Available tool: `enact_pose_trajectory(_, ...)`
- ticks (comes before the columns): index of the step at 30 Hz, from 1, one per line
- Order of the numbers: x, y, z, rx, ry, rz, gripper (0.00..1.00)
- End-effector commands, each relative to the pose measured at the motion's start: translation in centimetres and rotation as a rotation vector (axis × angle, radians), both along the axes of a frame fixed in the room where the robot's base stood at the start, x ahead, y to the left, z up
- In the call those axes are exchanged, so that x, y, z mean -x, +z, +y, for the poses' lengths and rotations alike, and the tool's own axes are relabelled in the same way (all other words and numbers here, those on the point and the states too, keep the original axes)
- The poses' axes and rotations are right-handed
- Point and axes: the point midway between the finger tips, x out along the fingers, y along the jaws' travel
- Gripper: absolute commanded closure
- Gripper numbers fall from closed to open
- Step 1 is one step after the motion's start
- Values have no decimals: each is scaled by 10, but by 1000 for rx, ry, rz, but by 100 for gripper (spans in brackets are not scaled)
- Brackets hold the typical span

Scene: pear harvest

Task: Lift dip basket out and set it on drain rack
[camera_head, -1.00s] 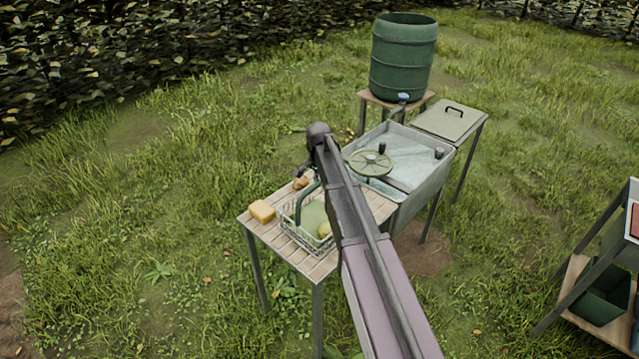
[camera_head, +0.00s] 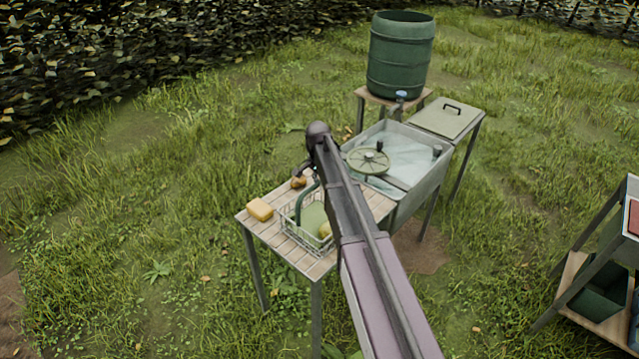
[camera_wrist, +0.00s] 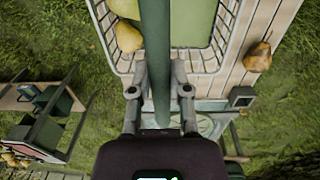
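The wire dip basket (camera_head: 318,247) is at the slatted wooden rack (camera_head: 270,240), left of the wash tank. It looks upright and on the slats; any small gap beneath is not visible. Its green arched handle (camera_wrist: 155,40) runs between the fingers of my gripper (camera_wrist: 160,78), which look closed against it. In the head view my arm hides much of the gripper and the basket's right side. The basket holds a green panel-like surface (camera_wrist: 190,22) and yellow pears (camera_wrist: 128,36). The tank (camera_head: 422,190) holds water.
A round wheel-like disc (camera_head: 368,161) stands at the tank. A lidded side table (camera_head: 445,117) and green barrel (camera_head: 400,55) are behind. A shelf stand (camera_head: 600,300) is at right.

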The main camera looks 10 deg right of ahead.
Motion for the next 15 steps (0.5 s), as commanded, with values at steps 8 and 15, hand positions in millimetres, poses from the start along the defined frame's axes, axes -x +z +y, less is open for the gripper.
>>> enact_pose_trajectory(8, 0, 0, 0, 1, -1, 1, 36)
enact_pose_trajectory(15, 0, 0, 0, 0, -1, 0, 36)
